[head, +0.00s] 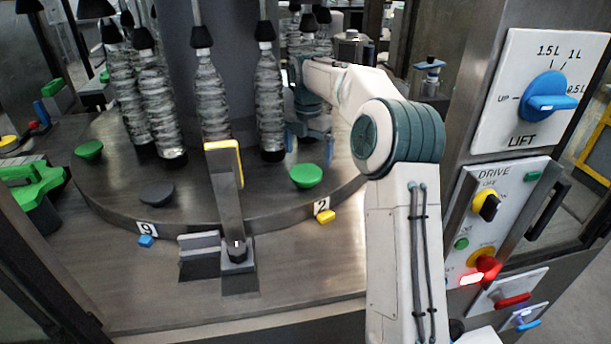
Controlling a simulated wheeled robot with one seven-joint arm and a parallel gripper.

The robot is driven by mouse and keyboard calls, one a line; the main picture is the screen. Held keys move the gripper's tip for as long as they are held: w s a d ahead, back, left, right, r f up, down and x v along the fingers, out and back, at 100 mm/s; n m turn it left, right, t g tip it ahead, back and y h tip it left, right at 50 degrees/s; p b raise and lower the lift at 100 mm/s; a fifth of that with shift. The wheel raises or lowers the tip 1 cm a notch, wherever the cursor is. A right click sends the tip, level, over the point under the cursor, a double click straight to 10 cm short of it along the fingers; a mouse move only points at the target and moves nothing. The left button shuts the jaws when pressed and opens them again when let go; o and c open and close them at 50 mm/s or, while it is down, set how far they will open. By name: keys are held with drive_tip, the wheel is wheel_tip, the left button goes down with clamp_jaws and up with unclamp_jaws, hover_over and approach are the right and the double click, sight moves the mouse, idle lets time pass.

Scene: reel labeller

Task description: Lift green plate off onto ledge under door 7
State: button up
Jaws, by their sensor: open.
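A round green plate (305,176) sits on the turntable near its front right edge, above the number 2 tag. A second green plate (89,150) sits at the turntable's left edge; I cannot tell which one the task means. My gripper (309,146) is open, behind and just above the front green plate, and I see no contact between them. The gripper is small in this view and partly in shadow. I see no door marked 7, and I cannot make out the ledge.
Several bottles hang under black heads around the column, such as a front one (211,95). An upright yellow-edged post (226,185) stands at the front edge. A dark plate (157,195) lies left of it. A control panel (497,215) is on the right.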

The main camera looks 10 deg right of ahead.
sight(306, 172)
drive_tip(key=shift+w+a+f+p, duration=0.15)
drive_tip(key=shift+f+p, duration=0.3)
drive_tip(key=shift+f, duration=1.5)
drive_tip(key=shift+a+f+p, duration=0.1)
drive_tip(key=shift+f+p, duration=0.35)
drive_tip(key=shift+f, duration=1.45)
drive_tip(key=c, duration=1)
